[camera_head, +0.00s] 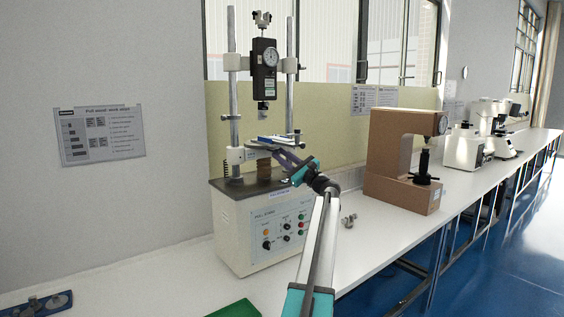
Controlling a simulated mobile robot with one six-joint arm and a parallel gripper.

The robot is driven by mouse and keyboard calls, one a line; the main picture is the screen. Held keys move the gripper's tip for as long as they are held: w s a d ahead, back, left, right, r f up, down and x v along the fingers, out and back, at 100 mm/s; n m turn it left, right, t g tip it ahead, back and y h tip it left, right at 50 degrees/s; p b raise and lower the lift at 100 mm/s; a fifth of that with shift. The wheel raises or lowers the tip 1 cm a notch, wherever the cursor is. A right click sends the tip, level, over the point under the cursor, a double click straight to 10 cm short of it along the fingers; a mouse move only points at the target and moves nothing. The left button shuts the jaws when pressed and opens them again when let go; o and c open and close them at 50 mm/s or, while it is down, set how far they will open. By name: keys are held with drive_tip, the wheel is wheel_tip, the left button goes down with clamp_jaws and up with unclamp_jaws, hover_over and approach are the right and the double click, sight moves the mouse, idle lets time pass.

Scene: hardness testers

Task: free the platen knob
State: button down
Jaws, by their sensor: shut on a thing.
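A tall test stand has a white base box (276,232), two upright posts and a black dial gauge (264,66) hanging between them. Its platen crossbeam (250,152) spans the posts low down, just above the dark top of the base. My arm reaches from the bottom of the picture to this crossbeam. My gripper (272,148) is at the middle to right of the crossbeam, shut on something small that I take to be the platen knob. The fingertips and the knob are too small and covered to make out clearly.
A brown hardness tester (389,160) stands to the right, with white instruments (464,148) farther along the white bench (385,238). Small metal parts (349,220) lie near my arm. A green mat (236,309) lies in front. Bench between the stand and the brown tester is mostly clear.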

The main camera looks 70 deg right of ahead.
idle(0.3)
drive_tip(key=c, duration=1.6)
unclamp_jaws()
drive_tip(key=b+v, duration=0.2)
drive_tip(key=v, duration=1.2)
drive_tip(key=shift+d, duration=0.2)
